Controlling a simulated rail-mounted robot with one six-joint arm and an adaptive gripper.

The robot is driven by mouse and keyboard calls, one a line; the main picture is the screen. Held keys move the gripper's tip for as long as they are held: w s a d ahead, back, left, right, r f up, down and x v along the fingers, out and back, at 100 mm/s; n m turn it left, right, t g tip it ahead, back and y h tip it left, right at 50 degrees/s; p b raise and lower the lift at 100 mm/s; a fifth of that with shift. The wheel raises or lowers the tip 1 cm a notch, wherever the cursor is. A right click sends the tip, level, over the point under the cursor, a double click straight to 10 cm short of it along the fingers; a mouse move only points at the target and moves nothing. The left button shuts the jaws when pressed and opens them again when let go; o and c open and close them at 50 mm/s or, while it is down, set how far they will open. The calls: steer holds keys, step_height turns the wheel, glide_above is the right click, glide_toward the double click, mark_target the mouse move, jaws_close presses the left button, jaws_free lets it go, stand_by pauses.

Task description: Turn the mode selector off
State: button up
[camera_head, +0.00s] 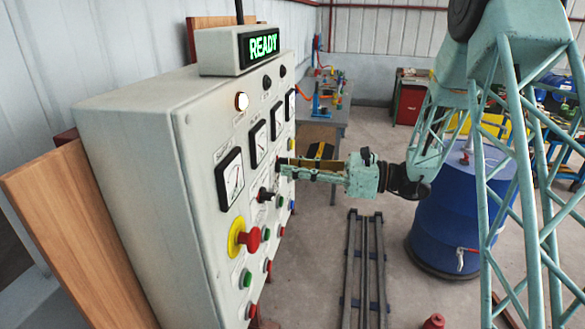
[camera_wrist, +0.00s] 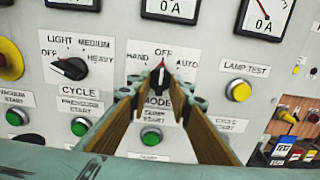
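The mode selector (camera_wrist: 160,80) is a dark knob with a red pointer on the upright panel, seen in the wrist view. Its pointer is up, close to the OFF mark, with HAND at left and AUTO at right. My gripper (camera_wrist: 158,88) reaches the panel with one brown-padded finger on each side of the knob. The fingers stand apart; a small gap shows at the left, and contact at the right is unclear. In the head view, my gripper (camera_head: 285,168) meets the panel from the right and hides the knob.
The cycle selector (camera_wrist: 70,69) lies left of the mode selector, and the yellow lamp test button (camera_wrist: 239,90) lies right. Green buttons sit below. A red emergency knob (camera_head: 250,239) sticks out of the panel. A blue drum (camera_head: 460,215) stands at the right.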

stand_by(0.4)
steer(key=v, duration=1.2)
stand_by(0.3)
stand_by(0.4)
steer(key=s+a+r+n+g+h+b, duration=0.1)
steer(key=s+a+r+n+g+h, duration=0.15)
steer(key=s, duration=0.55)
steer(key=s+a+r+n+g+h+b, duration=0.15)
steer(key=s+n, duration=0.25)
steer(key=s, duration=0.5)
steer(key=s+a+r+n+g+h, duration=0.1)
steer(key=s+a+n+g+h, duration=0.15)
steer(key=s, duration=0.55)
steer(key=s+d+n+t+h+b, duration=0.2)
steer(key=s+d+n+h, duration=0.3)
steer(key=s+d, duration=0.3)
steer(key=s+d+f+n+t+h+b, duration=0.1)
steer(key=s+d+n+t+h, duration=0.3)
steer(key=s, duration=0.9)
steer(key=shift+s+d+f+n+t+h+b, duration=0.2)
steer(key=shift+s+d+n+t+h+b, duration=0.25)
steer(key=shift+d+n+h, duration=1.25)
